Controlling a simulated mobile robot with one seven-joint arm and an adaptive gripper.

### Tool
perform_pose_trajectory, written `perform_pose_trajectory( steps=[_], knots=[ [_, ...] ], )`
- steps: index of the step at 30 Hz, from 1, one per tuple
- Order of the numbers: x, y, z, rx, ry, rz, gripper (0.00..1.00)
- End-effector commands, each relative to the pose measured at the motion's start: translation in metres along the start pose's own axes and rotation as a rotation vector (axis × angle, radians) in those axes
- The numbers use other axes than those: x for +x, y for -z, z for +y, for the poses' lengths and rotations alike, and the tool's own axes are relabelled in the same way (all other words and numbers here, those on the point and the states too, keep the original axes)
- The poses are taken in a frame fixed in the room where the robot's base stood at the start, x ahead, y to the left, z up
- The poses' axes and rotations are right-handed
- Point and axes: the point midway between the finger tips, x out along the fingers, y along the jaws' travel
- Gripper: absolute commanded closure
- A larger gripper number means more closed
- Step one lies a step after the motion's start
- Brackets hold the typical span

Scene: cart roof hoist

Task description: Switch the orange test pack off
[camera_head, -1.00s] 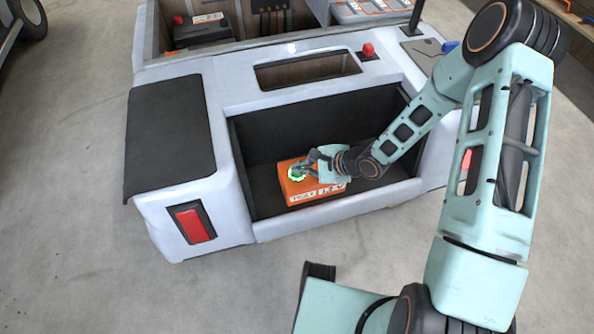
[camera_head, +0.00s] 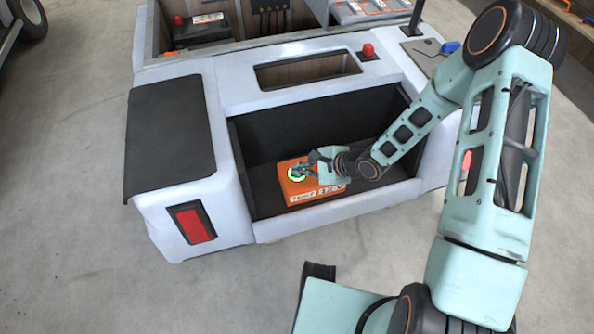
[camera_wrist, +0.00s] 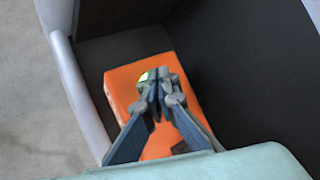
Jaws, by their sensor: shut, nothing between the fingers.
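The orange test pack (camera_head: 297,191) lies in the dark open bay at the cart's rear. Its front carries a white label reading something like "TEST 12 V". A round button with a lit green ring (camera_head: 296,174) is on its top. My gripper (camera_head: 303,170) is shut and empty, at the pack's top beside the ring. In the wrist view the fingertips (camera_wrist: 157,82) are together over the orange top (camera_wrist: 122,88). They partly hide the green ring (camera_wrist: 143,77). I cannot tell whether the fingertips touch the button. The ring glows green.
The bay's dark back wall (camera_head: 290,128) and white front lip (camera_head: 335,208) bound the space around the pack. A red knob (camera_head: 368,50) stands on the cart's ledge above. A battery (camera_head: 203,28) sits in the upper compartment. The bay floor right of the pack is clear.

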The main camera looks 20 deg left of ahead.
Motion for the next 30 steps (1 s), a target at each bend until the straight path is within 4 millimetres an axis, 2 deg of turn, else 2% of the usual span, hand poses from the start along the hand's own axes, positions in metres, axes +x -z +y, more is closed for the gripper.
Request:
perform_pose_trajectory(
  steps=[30],
  knots=[
    [0.0065, 0.0048, 0.0040, -0.001, 0.002, 0.000, 1.00]
  ],
)
